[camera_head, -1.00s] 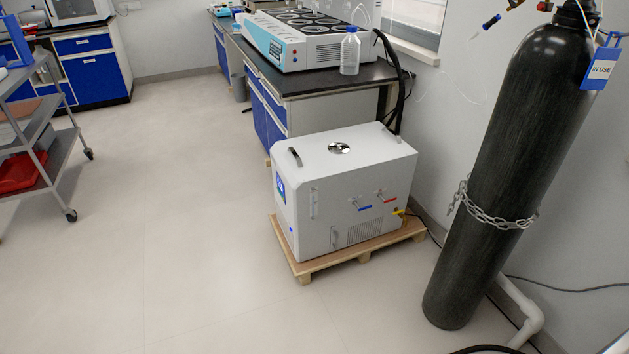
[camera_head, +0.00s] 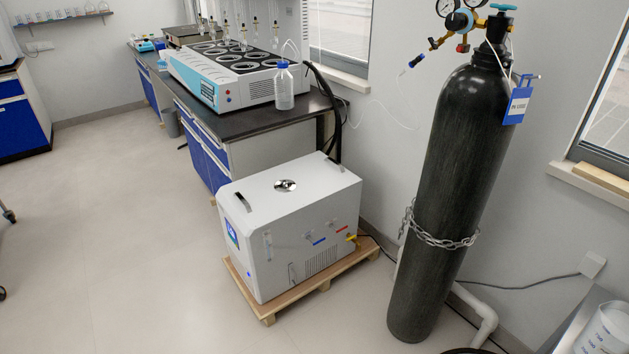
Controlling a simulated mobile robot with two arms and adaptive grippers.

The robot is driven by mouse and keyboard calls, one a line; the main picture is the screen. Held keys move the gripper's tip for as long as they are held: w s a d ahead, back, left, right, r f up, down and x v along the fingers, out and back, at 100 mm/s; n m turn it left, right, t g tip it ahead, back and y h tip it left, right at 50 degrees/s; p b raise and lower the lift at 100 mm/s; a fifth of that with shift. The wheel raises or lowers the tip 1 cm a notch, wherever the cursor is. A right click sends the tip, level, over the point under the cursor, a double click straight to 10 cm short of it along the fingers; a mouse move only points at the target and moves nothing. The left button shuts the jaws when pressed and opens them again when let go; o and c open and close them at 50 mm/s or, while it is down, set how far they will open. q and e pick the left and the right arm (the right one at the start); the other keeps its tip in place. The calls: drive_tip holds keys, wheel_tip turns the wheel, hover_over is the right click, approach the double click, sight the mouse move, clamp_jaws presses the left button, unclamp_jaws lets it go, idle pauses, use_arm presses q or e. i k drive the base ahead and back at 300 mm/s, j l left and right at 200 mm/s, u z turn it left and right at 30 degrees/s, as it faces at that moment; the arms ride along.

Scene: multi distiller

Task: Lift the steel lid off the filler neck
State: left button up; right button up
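The steel lid (camera_head: 286,185) is a small shiny round disc with a dark centre. It sits on the top face of a white box-shaped unit (camera_head: 325,184), and the filler neck under it is hidden. The unit has dark handles on top and blue and red marked fittings on its front. It stands on a wooden pallet (camera_head: 262,312) on the floor. Neither of my grippers shows in the head view.
A tall black gas cylinder (camera_head: 446,190), chained, stands right of the unit. Behind is a dark-topped bench (camera_head: 232,122) with the multi-position distiller (camera_head: 240,75) and a blue-capped bottle (camera_head: 284,90). The floor (camera_head: 130,220) to the left is open. A white container (camera_head: 604,330) shows bottom right.

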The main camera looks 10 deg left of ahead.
sight(286, 186)
drive_tip(key=i+j+z, duration=0.1)
drive_tip(key=j, duration=0.35)
drive_tip(key=i+j+z, duration=0.1)
drive_tip(key=j, duration=0.4)
drive_tip(key=i+j+z, duration=0.15)
drive_tip(key=j, duration=0.35)
drive_tip(key=i+j+z, duration=0.1)
drive_tip(key=j, duration=0.4)
drive_tip(key=i+j+z, duration=0.1)
drive_tip(key=j, duration=0.45)
drive_tip(key=i, duration=0.05)
